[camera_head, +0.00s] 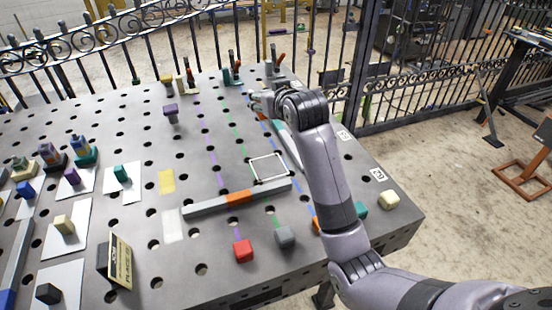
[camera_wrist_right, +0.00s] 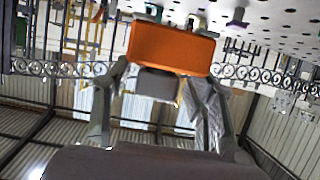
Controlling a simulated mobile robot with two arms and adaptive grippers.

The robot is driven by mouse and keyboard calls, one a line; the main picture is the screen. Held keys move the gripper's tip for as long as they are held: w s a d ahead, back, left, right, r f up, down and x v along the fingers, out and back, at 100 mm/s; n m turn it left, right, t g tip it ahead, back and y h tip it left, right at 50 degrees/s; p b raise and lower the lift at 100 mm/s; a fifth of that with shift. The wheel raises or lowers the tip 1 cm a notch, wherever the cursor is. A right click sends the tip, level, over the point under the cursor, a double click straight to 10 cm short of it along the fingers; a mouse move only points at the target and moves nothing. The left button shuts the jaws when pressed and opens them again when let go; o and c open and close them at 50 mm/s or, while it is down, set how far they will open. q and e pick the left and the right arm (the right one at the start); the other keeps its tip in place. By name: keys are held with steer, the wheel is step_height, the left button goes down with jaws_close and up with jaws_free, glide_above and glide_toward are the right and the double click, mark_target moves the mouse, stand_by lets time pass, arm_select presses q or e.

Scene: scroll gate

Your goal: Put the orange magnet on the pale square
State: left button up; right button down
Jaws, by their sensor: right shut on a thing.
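The orange magnet (camera_wrist_right: 171,48) is a block seen large in the right wrist view, at the tips of my right gripper (camera_wrist_right: 165,78), which is shut on it. A pale-outlined square (camera_head: 268,168) lies on the table nearer than the gripper, left of my right forearm. My left gripper is out of view.
A grey bar with an orange middle (camera_head: 238,197) lies just in front of the outlined square. Several tools stand at the back, before an iron fence (camera_head: 150,42).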

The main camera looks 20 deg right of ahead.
step_height(320, 180, down, 18)
steer(key=shift+a+f+p, duration=0.15)
steer(key=shift+f+p, duration=0.05)
steer(key=shift+p, duration=0.1)
steer(key=shift+s, duration=0.1)
stand_by(0.3)
steer(key=c, duration=1.2)
jaws_free()
steer(key=shift+f, duration=0.35)
steer(key=o, duration=0.5)
steer(key=shift+s, duration=0.1)
steer(key=shift+r, duration=0.1)
steer(key=shift+r, duration=0.15)
steer(key=v, duration=1.2)
